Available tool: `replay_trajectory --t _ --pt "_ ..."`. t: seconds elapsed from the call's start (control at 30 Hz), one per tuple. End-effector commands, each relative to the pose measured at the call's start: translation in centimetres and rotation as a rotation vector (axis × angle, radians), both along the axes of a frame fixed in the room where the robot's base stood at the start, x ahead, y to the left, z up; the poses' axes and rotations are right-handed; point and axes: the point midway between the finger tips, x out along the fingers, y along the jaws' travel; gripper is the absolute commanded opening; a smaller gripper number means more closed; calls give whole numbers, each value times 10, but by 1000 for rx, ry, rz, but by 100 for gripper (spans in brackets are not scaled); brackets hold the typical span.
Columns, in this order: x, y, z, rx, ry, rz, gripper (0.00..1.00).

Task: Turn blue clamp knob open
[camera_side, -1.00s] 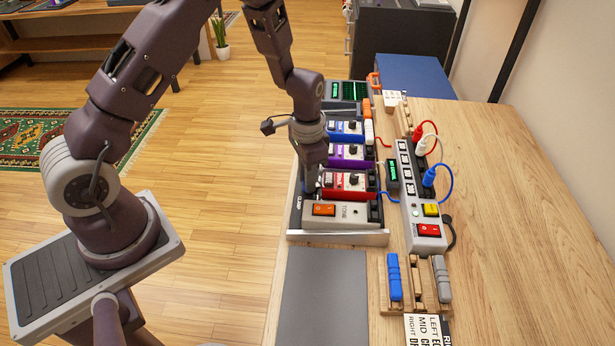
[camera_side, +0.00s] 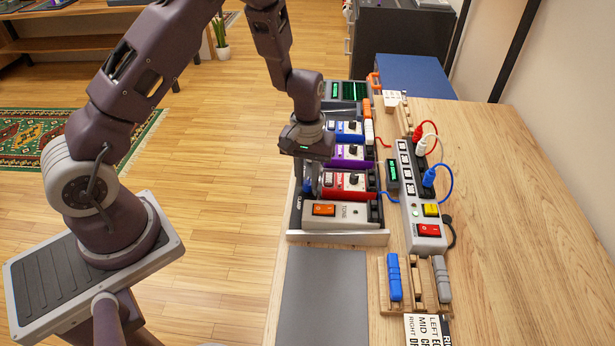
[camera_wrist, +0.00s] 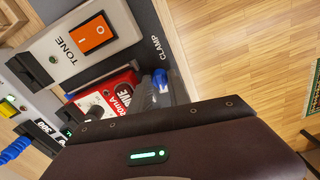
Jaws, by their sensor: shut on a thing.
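The blue clamp knob (camera_side: 306,187) is at the left edge of the pedal tray (camera_side: 345,238), beside the printed word CLAMP. In the wrist view the knob (camera_wrist: 160,77) shows as a blue piece next to the CLAMP lettering. My gripper (camera_side: 313,190) points down over it, its dark fingers shut on it. In the wrist view my gripper's fingertips (camera_wrist: 162,88) are around the knob, and much of it is hidden by them. The knob's exact angle cannot be told.
The grey TONE pedal with an orange switch (camera_side: 324,209) is just in front of the knob. The red pedal (camera_side: 352,184) is to its right, with purple and blue ones behind. A power strip (camera_side: 412,180) with cables stands farther right. A dark mat (camera_side: 325,295) lies clear in front.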

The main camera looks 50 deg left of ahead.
Motion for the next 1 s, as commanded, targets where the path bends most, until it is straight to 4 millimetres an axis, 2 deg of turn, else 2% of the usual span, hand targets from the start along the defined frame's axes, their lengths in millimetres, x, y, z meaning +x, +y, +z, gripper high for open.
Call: replay_trajectory --t 0.4,0.97,1.0 --pt "0 0 1 0 -1 178 0" --pt "1 0 1 0 -1 208 0" --pt "1 0 1 0 -1 207 24"
